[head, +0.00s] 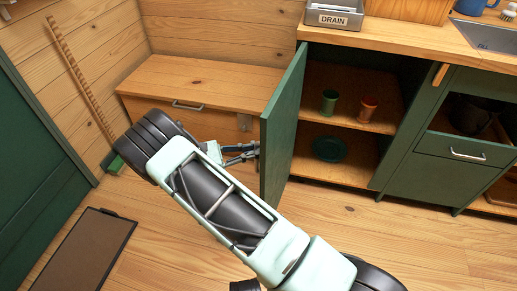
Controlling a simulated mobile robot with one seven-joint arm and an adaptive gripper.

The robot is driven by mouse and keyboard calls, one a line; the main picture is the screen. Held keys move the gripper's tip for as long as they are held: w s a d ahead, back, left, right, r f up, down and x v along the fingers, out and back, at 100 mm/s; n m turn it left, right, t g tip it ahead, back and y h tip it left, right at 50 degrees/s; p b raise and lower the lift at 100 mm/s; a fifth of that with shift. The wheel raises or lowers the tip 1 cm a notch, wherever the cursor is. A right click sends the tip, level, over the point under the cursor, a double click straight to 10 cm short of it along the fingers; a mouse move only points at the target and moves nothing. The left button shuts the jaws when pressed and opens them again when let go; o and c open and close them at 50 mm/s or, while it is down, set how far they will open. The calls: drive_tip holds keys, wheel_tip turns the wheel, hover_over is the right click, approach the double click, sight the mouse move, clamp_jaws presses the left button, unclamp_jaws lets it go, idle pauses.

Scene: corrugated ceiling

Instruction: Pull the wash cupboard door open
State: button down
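The wash cupboard door (284,130) is dark green and stands swung out from the left side of the cupboard opening, roughly square to the front. The cupboard (335,92) is open to view, with wooden shelves inside. My gripper (256,151) is at the left of the door, by its free front edge, on the outer-face side. Its fingers point right towards the door. The door's handle is not visible, and I cannot tell whether the fingertips touch the door or hold anything.
Inside the cupboard are a green cup (329,102), an orange cup (368,108) and a dark green dish (330,149). A wooden chest (205,80) with a metal handle stands behind my gripper. A broom (80,85) leans at left; a mat (92,255) lies front left. Floor right of the door is clear.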

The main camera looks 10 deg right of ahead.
drive_tip(key=shift+s+a+f, duration=0.1)
drive_tip(key=shift+s+a, duration=0.05)
drive_tip(key=shift+a, duration=0.25)
drive_tip(key=c, duration=2.3)
unclamp_jaws()
drive_tip(key=a, duration=0.4)
drive_tip(key=s+a, duration=0.1)
drive_tip(key=a, duration=0.3)
drive_tip(key=s+a, duration=0.1)
drive_tip(key=a, duration=0.3)
drive_tip(key=shift+d, duration=0.1)
